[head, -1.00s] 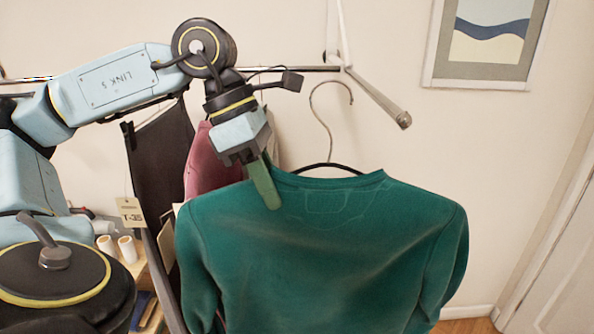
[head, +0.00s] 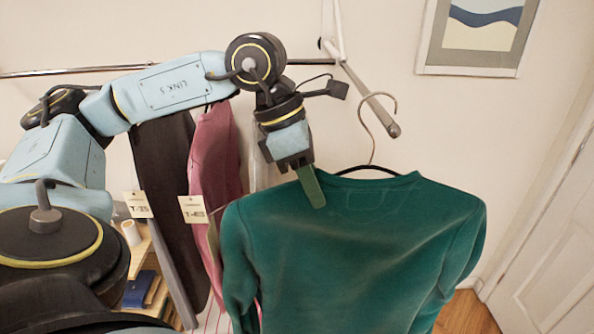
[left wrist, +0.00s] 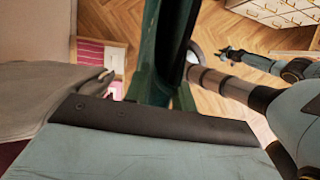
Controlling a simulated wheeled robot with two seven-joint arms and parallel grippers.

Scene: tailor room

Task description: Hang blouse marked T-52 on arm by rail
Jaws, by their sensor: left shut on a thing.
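The green blouse (head: 360,250) hangs on a hanger with a metal hook (head: 362,120). No T-52 tag shows on it. My left gripper (head: 311,188) is shut on the blouse and its hanger at the left shoulder, near the neckline. The arm by the rail (head: 368,93) slants out from the wall to a blunt tip. The hook overlaps the arm near its tip in the head view; I cannot tell whether they touch. The blouse shows edge-on in the left wrist view (left wrist: 163,45). A distant gripper, seemingly my right (left wrist: 224,51), appears small there.
The rail (head: 60,72) runs along the wall behind my left arm. A dark garment (head: 163,170) tagged T-35 and a pink garment (head: 215,150) with a blurred tag hang left of the blouse. A framed picture (head: 480,40) and a door (head: 545,220) are at right.

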